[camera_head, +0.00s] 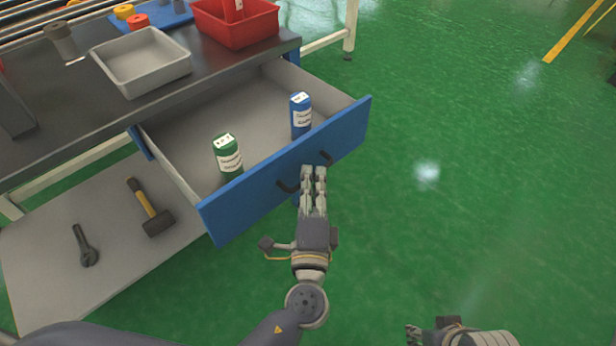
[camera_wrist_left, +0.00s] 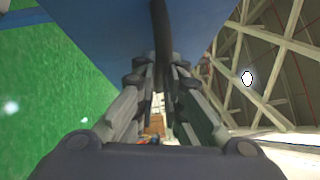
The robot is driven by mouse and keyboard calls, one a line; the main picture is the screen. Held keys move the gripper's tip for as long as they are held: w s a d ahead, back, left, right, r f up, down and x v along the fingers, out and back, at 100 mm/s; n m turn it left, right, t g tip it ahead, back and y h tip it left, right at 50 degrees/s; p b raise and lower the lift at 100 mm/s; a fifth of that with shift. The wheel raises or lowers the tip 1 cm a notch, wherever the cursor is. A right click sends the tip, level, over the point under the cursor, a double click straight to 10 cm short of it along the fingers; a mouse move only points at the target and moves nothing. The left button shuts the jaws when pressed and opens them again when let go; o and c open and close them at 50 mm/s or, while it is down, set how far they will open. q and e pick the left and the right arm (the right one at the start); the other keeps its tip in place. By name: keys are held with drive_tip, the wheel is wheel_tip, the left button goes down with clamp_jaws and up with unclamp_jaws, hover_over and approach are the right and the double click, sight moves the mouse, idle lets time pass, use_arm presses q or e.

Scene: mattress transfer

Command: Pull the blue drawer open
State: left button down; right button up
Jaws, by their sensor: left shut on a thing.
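The blue drawer (camera_head: 347,138) sits under the dark workbench and stands well open, its grey inside showing. Its dark handle (camera_head: 286,187) is on the front, partly hidden behind my fingers; it also shows in the left wrist view as a dark bar (camera_wrist_left: 160,25). My left gripper (camera_head: 313,175) is at the handle, and its fingers (camera_wrist_left: 158,75) are shut on it. My right gripper (camera_head: 435,333) is only partly in view at the bottom edge, away from the drawer; its jaw state does not show.
A green can (camera_head: 228,158) and a blue can (camera_head: 301,117) stand inside the drawer. A grey tray (camera_head: 142,62) and a red bin (camera_head: 237,24) are on the bench. A hammer (camera_head: 150,207) and a wrench (camera_head: 84,246) lie on the lower shelf. Green floor at right is clear.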

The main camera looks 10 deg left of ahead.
use_arm(q)
drive_tip(key=c, duration=1.7)
unclamp_jaws()
drive_tip(key=s, duration=0.4)
drive_tip(key=s+d+f, duration=0.1)
drive_tip(key=s, duration=0.7)
drive_tip(key=shift+d+f, duration=0.2)
drive_tip(key=shift+f, duration=0.1)
drive_tip(key=shift+w, duration=0.1)
